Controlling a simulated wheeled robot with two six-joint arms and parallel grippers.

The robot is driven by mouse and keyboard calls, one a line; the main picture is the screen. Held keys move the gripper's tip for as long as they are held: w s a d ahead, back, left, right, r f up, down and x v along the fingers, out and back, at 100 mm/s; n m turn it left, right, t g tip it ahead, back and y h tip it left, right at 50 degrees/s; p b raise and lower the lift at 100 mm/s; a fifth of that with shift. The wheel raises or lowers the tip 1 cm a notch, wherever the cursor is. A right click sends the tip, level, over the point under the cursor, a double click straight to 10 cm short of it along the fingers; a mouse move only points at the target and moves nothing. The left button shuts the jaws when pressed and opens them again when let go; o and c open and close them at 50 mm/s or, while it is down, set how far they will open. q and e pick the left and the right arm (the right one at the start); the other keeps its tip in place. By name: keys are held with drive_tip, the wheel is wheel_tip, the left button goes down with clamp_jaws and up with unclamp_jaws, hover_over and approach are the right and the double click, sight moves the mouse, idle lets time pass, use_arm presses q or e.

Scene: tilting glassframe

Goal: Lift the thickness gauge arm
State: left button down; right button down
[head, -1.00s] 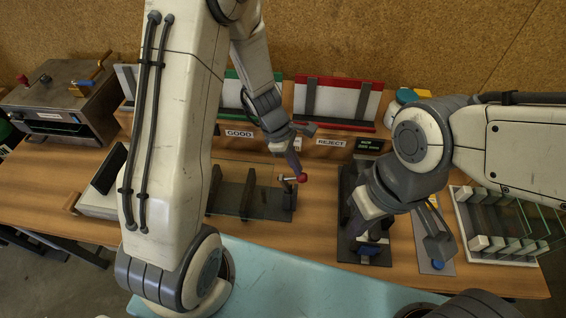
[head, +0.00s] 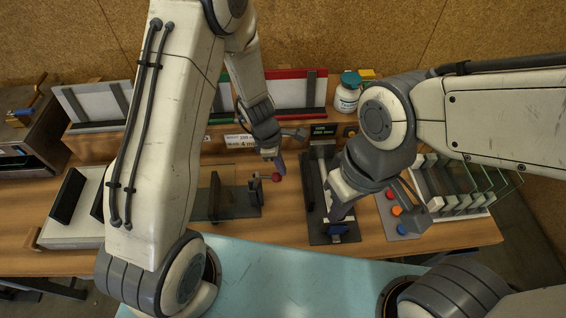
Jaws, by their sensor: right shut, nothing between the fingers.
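The thickness gauge (head: 312,197) appears to be the dark upright-backed device right of centre, with a small green-lit display (head: 324,129) behind it. A blue part (head: 337,229) sits at its front end. My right gripper (head: 336,213) is shut and empty, pointing down just above the blue part; contact cannot be told. The gauge arm is partly hidden by this gripper and wrist. My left gripper (head: 281,167) points down close to a red ball knob (head: 276,178) on a dark stand (head: 240,210); whether its fingers are apart is unclear.
A panel (head: 408,226) with red, orange and blue buttons stands right of the gauge. A rack of glass panes (head: 463,190) is at far right. A white jar (head: 347,97) stands behind. Red-framed (head: 297,73) and green-framed racks are at the back. A label (head: 240,141) faces front.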

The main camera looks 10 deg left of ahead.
use_arm(q)
drive_tip(key=shift+s+f, duration=0.15)
drive_tip(key=shift+f, duration=0.05)
drive_tip(key=shift+a, duration=0.1)
drive_tip(key=w+d+r+p, duration=0.2)
drive_tip(key=d+r+p, duration=0.2)
drive_tip(key=r, duration=0.6)
drive_tip(key=shift+w+d, duration=0.4)
drive_tip(key=shift+d, duration=0.7)
drive_tip(key=s+a+m+y+b, duration=0.1)
drive_tip(key=s+a+m+b, duration=0.1)
drive_tip(key=s+m+b, duration=1.3)
drive_tip(key=s+m, duration=0.8)
drive_tip(key=m, duration=0.3)
drive_tip(key=shift+s+a+r+y, duration=0.25)
drive_tip(key=shift+s+r+y, duration=0.05)
drive_tip(key=shift+r+y, duration=0.1)
